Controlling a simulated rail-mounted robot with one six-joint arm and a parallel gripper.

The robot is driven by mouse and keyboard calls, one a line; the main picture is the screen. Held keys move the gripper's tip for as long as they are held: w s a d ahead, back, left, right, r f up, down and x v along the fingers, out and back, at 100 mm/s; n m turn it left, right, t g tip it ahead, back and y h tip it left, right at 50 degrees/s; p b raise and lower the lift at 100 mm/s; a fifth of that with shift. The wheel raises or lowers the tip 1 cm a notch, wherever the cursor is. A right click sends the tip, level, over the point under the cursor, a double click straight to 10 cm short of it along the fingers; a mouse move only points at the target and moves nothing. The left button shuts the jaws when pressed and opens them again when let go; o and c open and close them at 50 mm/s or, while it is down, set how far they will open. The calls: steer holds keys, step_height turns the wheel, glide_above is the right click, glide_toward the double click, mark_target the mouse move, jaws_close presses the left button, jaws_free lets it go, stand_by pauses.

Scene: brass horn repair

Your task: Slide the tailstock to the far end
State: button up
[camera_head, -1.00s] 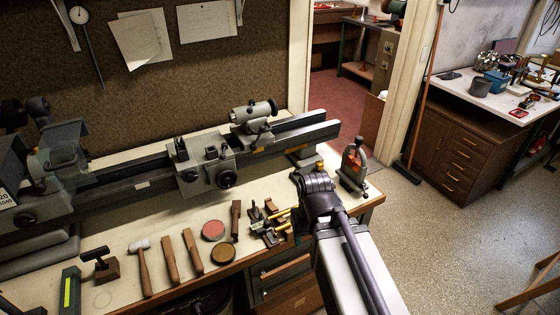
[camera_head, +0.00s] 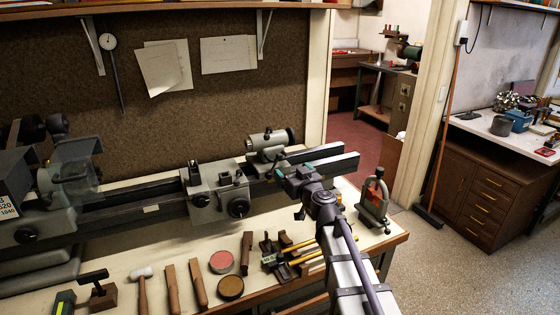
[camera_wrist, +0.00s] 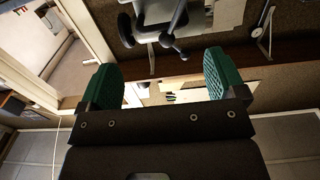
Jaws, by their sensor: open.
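The tailstock (camera_head: 270,143) is a grey casting with a round spindle housing, seated on the lathe bed (camera_head: 340,160) between the carriage and the bed's right end. My gripper (camera_head: 292,173) is in front of it and just to its right, with green finger pads. The gripper partly covers the near bed rail, and I cannot tell whether it touches the tailstock. In the wrist view the gripper (camera_wrist: 162,76) is open and empty, its pads apart. A grey body with dark levers, apparently the tailstock (camera_wrist: 158,22), shows beyond the pads at the top.
The carriage (camera_head: 217,193) stands on the bed left of the tailstock. A grey and red tool stand (camera_head: 374,199) is at the bench's right end. Hammers, wooden pieces, round tins (camera_head: 230,287) and a small rack (camera_head: 275,258) lie along the bench front. The bed's right end is bare.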

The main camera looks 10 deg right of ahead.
mark_target(280, 159)
steer(key=x, duration=0.9)
steer(key=shift+w+a, duration=0.15)
steer(key=shift+w, duration=0.15)
steer(key=c, duration=1)
steer(key=shift+o, duration=0.2)
